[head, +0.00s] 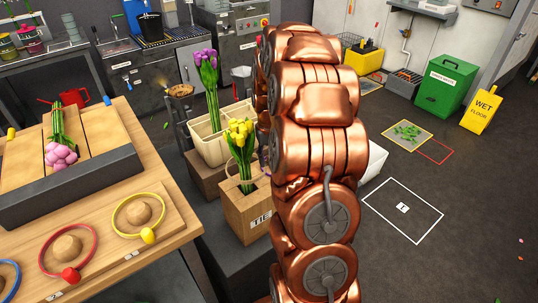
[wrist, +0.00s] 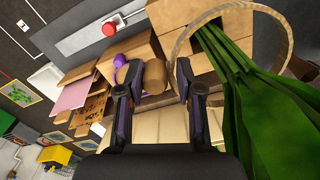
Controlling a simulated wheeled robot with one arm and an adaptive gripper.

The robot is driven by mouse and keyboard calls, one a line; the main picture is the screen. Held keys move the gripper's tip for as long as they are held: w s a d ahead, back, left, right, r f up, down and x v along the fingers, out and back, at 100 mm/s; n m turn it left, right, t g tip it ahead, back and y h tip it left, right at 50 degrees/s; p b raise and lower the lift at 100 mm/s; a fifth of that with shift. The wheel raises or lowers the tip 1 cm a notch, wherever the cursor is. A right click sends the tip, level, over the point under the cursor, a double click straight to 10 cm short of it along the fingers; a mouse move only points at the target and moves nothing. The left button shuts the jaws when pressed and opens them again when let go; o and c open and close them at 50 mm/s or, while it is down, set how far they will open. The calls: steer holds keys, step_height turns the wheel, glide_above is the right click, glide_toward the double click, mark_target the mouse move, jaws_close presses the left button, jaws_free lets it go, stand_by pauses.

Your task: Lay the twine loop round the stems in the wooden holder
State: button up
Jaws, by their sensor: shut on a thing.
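The wooden holder (head: 238,218), marked TIE, stands on a dark surface with yellow tulips (head: 241,135) upright in it. My gripper (wrist: 155,85) is beside the holder in the wrist view, low by the stems. It is shut on the twine loop (wrist: 178,42), a tan ring; the exact grip point is unclear. The loop's visible arc passes around the green stems (wrist: 222,58) above the holder's top, and its near part is hidden behind leaves.
A cream crate with purple tulips (head: 206,70) stands just behind the holder. At left, a wooden bench (head: 110,255) carries red, yellow and blue rings and a pink bunch (head: 60,155). The floor at right is open, with a marked white square (head: 403,208).

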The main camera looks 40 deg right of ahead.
steer(key=shift+f+b, duration=0.5)
steer(key=shift+f, duration=1.25)
steer(key=o, duration=0.9)
steer(key=shift+r, duration=0.1)
step_height(320, 180, up, 12)
stand_by(0.5)
